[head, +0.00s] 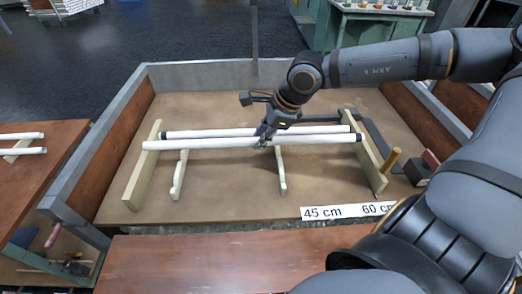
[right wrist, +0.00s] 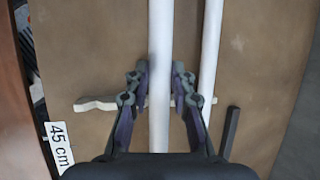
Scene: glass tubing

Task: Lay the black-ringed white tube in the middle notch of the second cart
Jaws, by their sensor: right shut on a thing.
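A white tube (head: 205,144) with a black band at its right end lies across the front of the wooden tray. A second white tube (head: 210,133) runs behind it, with a dark left end. My right gripper (head: 264,141) is closed around the front tube near its middle. In the right wrist view, my right gripper (right wrist: 160,90) has one finger on each side of this tube (right wrist: 160,50), and the other tube (right wrist: 211,50) is to the right, apart from the fingers. Whether the held tube touches the supports is not clear. My left gripper is out of view.
Upright boards stand at the left (head: 142,175) and right (head: 371,165) of the tray, with thin notched supports (head: 281,172) between. A wooden peg (head: 390,161) and a dark block (head: 418,173) are at right. Another bench at left (head: 30,180) holds white tubes (head: 20,151).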

